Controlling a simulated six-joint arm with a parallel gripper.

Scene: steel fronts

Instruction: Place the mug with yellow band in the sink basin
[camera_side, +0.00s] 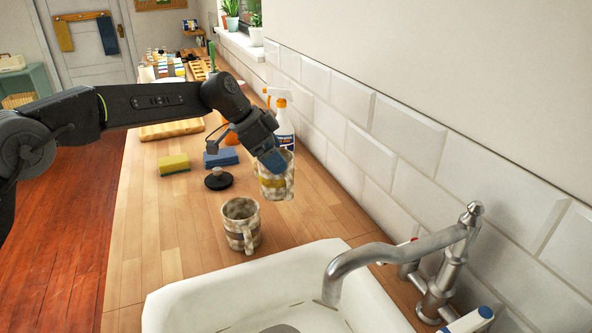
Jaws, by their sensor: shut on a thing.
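The mug with yellow band (275,181) is checked in beige and white. It is held up near the tiled wall, above and behind the counter mug. My gripper (271,160) is shut on the mug's upper rim area; the fingertips are partly hidden by the mug. The white sink basin (180,300) is at the front of the counter, nearer the camera than the held mug. A drain shows at its bottom.
A second checked mug (240,228) with a grey band stands upright on the counter beside the sink's back edge. The metal faucet (375,257) reaches over the basin from the right. A black lid-like object (218,181), yellow sponge (174,165), blue sponge (221,158) and spray bottle (284,122) stand further back.

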